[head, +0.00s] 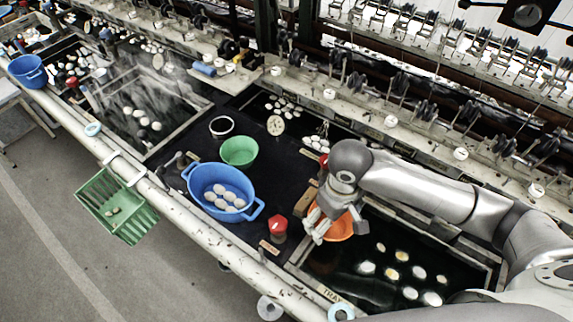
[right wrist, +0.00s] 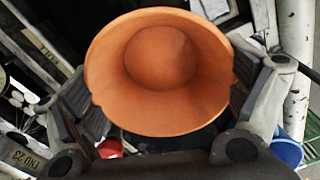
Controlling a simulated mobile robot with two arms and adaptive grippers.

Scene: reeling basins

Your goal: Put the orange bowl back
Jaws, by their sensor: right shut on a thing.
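The orange bowl (head: 340,229) is in my right gripper (head: 331,217), over the left edge of the right-hand dark basin (head: 380,215). In the right wrist view the bowl (right wrist: 158,100) shows an empty inside and sits between the two fingers of the right gripper (right wrist: 160,95), which is shut on it. In the head view the gripper hides part of the bowl. I cannot tell how high it is above the basin edge. My left gripper is not in view.
A blue tub (head: 190,187) with white cocoons, a green bowl (head: 239,151) and a red object (head: 278,225) stand on the dark counter left of the gripper. Cocoons (head: 390,272) float in the right basin. A green basket (head: 117,205) hangs at the front rail.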

